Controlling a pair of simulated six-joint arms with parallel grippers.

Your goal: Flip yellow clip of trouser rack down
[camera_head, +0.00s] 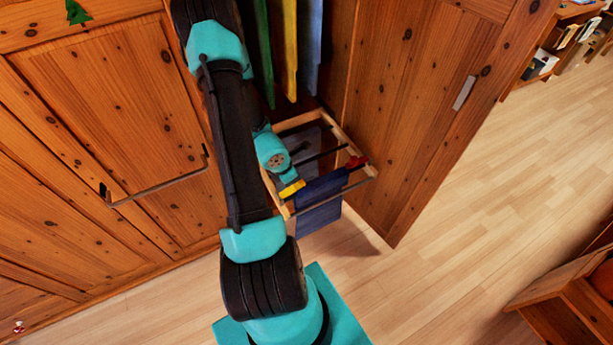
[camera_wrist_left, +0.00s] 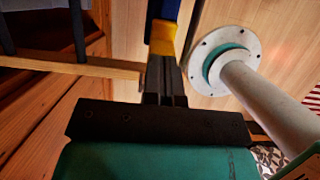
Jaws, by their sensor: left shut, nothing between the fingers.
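The trouser rack (camera_head: 362,158) is a light wooden frame with dark rods, pulled out of the wardrobe. Its yellow clip (camera_head: 292,189) sits at the front left, by the dark blue trousers (camera_head: 318,213). In the left wrist view the yellow clip (camera_wrist_left: 162,38) shows right at the tips of my left gripper (camera_wrist_left: 166,60), with the blue trousers (camera_wrist_left: 168,8) beyond. The gripper is shut with nothing held; I cannot tell whether it touches the clip. My left arm hides its fingers in the head view. My right gripper is not seen.
An open wardrobe door (camera_head: 430,100) stands to the right of the rack. A wooden front with a long handle (camera_head: 160,189) is at the left. Green, yellow and blue clothes (camera_head: 290,40) hang above the rack.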

